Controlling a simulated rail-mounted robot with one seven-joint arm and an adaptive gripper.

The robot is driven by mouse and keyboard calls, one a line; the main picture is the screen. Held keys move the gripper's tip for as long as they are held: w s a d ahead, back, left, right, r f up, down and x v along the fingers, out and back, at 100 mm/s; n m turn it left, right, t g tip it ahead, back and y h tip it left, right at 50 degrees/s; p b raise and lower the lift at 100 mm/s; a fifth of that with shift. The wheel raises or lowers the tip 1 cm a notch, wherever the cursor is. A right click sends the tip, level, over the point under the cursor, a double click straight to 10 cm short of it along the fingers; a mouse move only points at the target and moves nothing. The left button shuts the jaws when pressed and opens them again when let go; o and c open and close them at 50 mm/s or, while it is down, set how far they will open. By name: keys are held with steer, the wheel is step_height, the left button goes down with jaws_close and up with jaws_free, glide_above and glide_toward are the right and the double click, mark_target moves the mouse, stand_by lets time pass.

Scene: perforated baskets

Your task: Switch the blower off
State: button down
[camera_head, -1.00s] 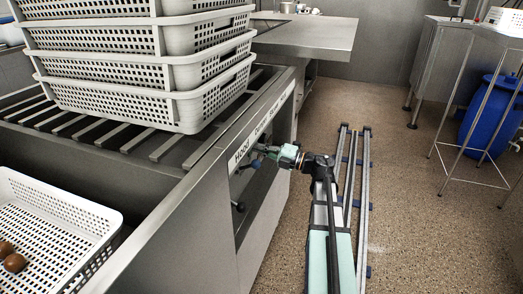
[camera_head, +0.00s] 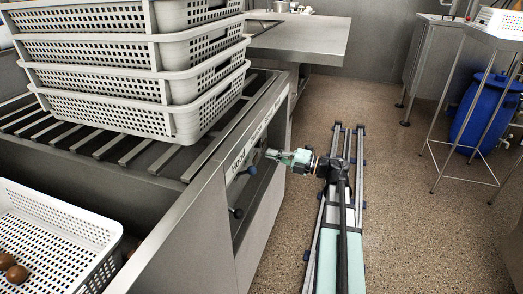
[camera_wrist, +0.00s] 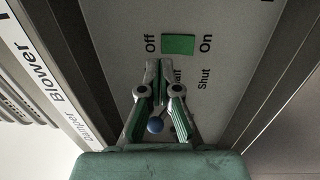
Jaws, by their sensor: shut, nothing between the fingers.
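The blower switch (camera_wrist: 179,45) is a green rocker in the grey panel (camera_wrist: 225,95), between the printed words Off and On in the wrist view. The word Off lies on its left and On on its right. My gripper (camera_wrist: 158,64) is shut and empty. Its fingertips show just below the switch, towards the Off side; I cannot tell whether they touch the panel. In the head view my gripper (camera_head: 270,154) is at the front of the hood unit, and the switch cannot be made out there.
A blue knob (camera_wrist: 155,125) shows behind my fingers, and a dark knob (camera_head: 236,212) sits lower on the front. Stacked white perforated baskets (camera_head: 130,110) stand on the slatted top. Another basket (camera_head: 68,212) holds brown round items.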

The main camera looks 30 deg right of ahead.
steer(key=r+p+v, duration=0.1)
steer(key=v, duration=0.6)
steer(key=shift+s+r+p, duration=0.15)
steer(key=shift+r+p, duration=0.15)
steer(key=shift+p, duration=0.05)
steer(key=shift+d, duration=0.15)
